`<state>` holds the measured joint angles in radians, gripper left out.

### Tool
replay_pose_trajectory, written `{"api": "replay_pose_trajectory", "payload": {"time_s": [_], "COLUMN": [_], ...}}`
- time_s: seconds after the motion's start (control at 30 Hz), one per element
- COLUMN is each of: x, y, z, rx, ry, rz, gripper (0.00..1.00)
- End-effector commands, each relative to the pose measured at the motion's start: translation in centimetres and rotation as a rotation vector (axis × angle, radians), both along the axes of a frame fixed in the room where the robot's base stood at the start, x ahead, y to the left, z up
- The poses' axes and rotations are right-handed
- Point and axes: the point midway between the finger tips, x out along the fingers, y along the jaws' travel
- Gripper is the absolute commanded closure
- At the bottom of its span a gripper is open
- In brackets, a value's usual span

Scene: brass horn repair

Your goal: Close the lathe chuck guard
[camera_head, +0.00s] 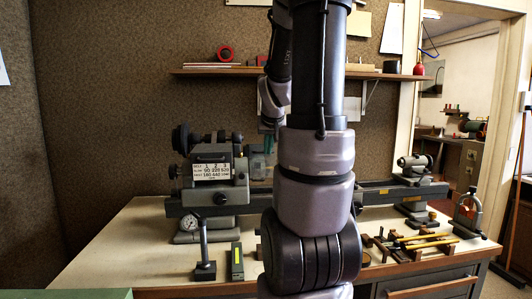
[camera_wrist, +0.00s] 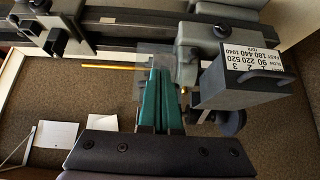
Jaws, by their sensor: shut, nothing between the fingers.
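The grey lathe (camera_head: 222,190) stands on the bench, with its headstock and speed label at the left. A clear chuck guard (camera_head: 258,165) shows beside the headstock, partly hidden by my arm. In the wrist view the guard (camera_wrist: 148,57) is a see-through panel beside the headstock (camera_wrist: 240,75), over the lathe bed. My gripper (camera_wrist: 160,72) has its teal fingers together and empty, with the tips at or just over the panel's edge. I cannot tell whether they touch it. In the head view my gripper (camera_head: 269,140) is near the guard, mostly hidden behind my arm.
A shelf (camera_head: 225,72) with several items runs along the wall above the lathe. A dial gauge stand (camera_head: 204,250) is at the front left of the bench, and hand tools (camera_head: 415,240) lie at the right. A yellow rod (camera_wrist: 110,67) and white papers (camera_wrist: 55,134) show in the wrist view.

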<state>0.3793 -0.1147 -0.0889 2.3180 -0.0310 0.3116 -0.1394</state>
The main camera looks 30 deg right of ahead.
Motion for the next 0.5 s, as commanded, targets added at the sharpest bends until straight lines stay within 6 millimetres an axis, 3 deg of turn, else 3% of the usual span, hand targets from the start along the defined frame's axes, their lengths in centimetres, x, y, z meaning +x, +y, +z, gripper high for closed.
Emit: {"api": "replay_pose_trajectory", "payload": {"time_s": [0.3, 0.5], "x": [-3.9, -3.5], "y": [1.8, 1.6], "z": [1.9, 3.3], "rx": [0.000, 0.008], "ry": [-0.001, 0.027], "rz": [-0.001, 0.002], "gripper": [1.00, 1.00]}}
